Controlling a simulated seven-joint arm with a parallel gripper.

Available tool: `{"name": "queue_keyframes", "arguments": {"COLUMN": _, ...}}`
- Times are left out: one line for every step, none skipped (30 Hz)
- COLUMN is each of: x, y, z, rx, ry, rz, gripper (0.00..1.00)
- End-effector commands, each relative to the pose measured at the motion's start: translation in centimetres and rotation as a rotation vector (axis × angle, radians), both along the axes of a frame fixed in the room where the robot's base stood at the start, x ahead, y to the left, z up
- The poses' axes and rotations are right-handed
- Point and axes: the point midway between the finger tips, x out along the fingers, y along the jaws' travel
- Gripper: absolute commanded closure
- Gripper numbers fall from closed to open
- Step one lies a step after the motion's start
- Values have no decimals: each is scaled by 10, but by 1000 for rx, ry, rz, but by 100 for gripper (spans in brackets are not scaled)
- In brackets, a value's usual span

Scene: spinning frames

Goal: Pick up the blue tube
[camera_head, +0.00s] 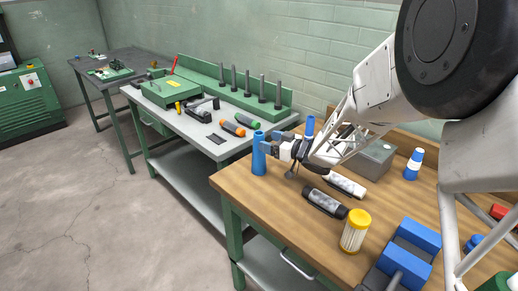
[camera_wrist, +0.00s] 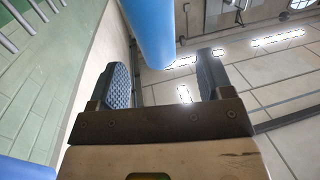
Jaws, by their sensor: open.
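The blue tube (camera_head: 259,160) stands upright near the far left edge of the wooden bench top. My gripper (camera_head: 270,143) is level with its upper part, with the jaws pointing left toward it. In the wrist view the tube (camera_wrist: 150,28) shows large just beyond the open fingers (camera_wrist: 163,76), roughly in line with the gap. The jaws look empty, and I cannot tell whether a finger touches the tube. A second blue upright piece (camera_head: 310,125) shows behind my gripper; its lower part is hidden.
On the wooden bench (camera_head: 275,205) are a black cylinder (camera_head: 325,203), a white cylinder (camera_head: 345,185), a yellow-capped jar (camera_head: 355,231), a grey box (camera_head: 375,160), a blue-and-white bottle (camera_head: 413,164) and blue blocks (camera_head: 418,236). A grey workbench (camera_head: 195,130) with tools stands behind left.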

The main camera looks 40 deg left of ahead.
Motion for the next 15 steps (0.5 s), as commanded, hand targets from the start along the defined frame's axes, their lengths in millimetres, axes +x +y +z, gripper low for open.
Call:
{"name": "queue_keyframes", "arguments": {"x": -1, "y": 5, "z": -1, "rx": 0, "ry": 0, "rz": 1, "gripper": 27}}
{"name": "queue_keyframes", "arguments": {"x": -2, "y": 7, "z": -1, "rx": -1, "ry": 0, "rz": 1, "gripper": 27}}
{"name": "queue_keyframes", "arguments": {"x": -2, "y": 11, "z": -1, "rx": -1, "ry": 0, "rz": 1, "gripper": 27}}
{"name": "queue_keyframes", "arguments": {"x": -3, "y": 13, "z": -2, "rx": -1, "ry": 0, "rz": 1, "gripper": 27}}
{"name": "queue_keyframes", "arguments": {"x": -3, "y": 14, "z": -2, "rx": -1, "ry": 0, "rz": 1, "gripper": 27}}
{"name": "queue_keyframes", "arguments": {"x": -4, "y": 16, "z": -2, "rx": -1, "ry": 1, "rz": 1, "gripper": 27}}
{"name": "queue_keyframes", "arguments": {"x": -4, "y": 17, "z": -2, "rx": -1, "ry": 1, "rz": 1, "gripper": 27}}
{"name": "queue_keyframes", "arguments": {"x": -4, "y": 17, "z": -2, "rx": -1, "ry": 1, "rz": 0, "gripper": 27}}
{"name": "queue_keyframes", "arguments": {"x": -4, "y": 17, "z": -2, "rx": -1, "ry": 1, "rz": 0, "gripper": 27}}
{"name": "queue_keyframes", "arguments": {"x": -4, "y": 17, "z": -2, "rx": -1, "ry": 1, "rz": 0, "gripper": 27}}
{"name": "queue_keyframes", "arguments": {"x": -4, "y": 17, "z": -2, "rx": -1, "ry": 1, "rz": 0, "gripper": 27}}
{"name": "queue_keyframes", "arguments": {"x": -4, "y": 17, "z": -1, "rx": -1, "ry": 1, "rz": 0, "gripper": 27}}
{"name": "queue_keyframes", "arguments": {"x": -4, "y": 17, "z": -2, "rx": -1, "ry": 1, "rz": 0, "gripper": 27}}
{"name": "queue_keyframes", "arguments": {"x": -4, "y": 17, "z": -2, "rx": -1, "ry": 1, "rz": 0, "gripper": 27}}
{"name": "queue_keyframes", "arguments": {"x": -4, "y": 17, "z": -1, "rx": -1, "ry": 1, "rz": 0, "gripper": 27}}
